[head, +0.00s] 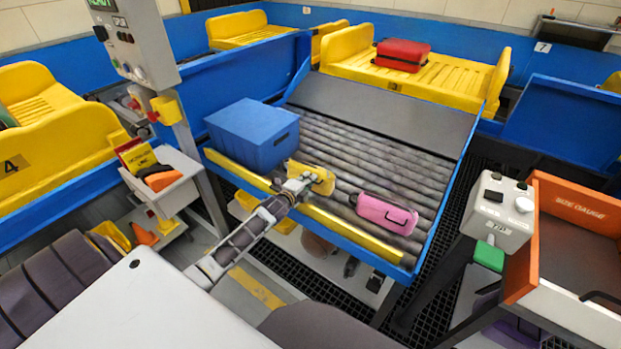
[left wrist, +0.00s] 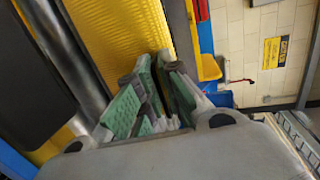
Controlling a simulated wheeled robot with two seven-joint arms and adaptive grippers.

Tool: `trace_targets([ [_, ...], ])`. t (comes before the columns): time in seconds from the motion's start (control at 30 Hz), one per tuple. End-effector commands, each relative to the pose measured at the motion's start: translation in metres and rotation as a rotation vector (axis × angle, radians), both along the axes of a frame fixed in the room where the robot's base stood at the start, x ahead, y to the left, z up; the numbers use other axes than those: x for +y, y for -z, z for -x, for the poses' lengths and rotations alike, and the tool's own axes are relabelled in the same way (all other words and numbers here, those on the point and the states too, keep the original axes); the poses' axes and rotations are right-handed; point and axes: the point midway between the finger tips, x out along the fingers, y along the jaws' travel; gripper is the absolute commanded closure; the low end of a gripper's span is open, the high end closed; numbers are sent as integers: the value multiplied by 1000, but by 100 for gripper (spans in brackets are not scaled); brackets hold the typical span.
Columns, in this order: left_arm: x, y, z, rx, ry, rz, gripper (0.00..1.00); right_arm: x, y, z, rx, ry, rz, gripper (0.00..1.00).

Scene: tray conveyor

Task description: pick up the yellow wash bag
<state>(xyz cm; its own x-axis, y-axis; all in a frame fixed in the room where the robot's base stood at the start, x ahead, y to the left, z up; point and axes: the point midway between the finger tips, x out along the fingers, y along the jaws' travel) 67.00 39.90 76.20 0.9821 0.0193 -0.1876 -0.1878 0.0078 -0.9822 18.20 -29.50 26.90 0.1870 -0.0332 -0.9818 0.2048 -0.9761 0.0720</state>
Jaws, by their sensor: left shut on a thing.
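The yellow wash bag (head: 322,179) is at the near edge of the roller bed in the head view, between the blue box and the pink bag. My left gripper (head: 299,184) reaches it from the near side and is shut on its near end. I cannot tell whether the bag rests on the rollers or is slightly raised. In the left wrist view the green-padded fingers of the left gripper (left wrist: 158,72) are close together, with a ridged yellow surface beyond them that I cannot surely identify. My right gripper is not in view.
A blue box (head: 252,138) stands left of the bag on the rollers (head: 385,155), and a pink bag (head: 386,213) lies to the right. A yellow rail (head: 345,232) runs along the near edge. A red case (head: 401,55) lies on a yellow tray (head: 345,66) behind.

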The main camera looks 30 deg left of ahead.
Motion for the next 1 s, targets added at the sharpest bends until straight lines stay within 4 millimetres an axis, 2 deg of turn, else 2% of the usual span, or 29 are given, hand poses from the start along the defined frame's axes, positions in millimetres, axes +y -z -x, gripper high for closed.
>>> trace_targets([
  [0.03,0,6,2,12,-2,2,100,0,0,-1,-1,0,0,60],
  [0.3,0,7,2,14,-3,3,100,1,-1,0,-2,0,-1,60],
  [0.53,0,-2,3,15,-3,2,100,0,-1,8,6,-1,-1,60],
  [0.67,0,-16,2,13,-1,1,100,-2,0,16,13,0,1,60],
  [1.0,0,-70,1,5,-1,-1,100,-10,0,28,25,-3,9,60],
])
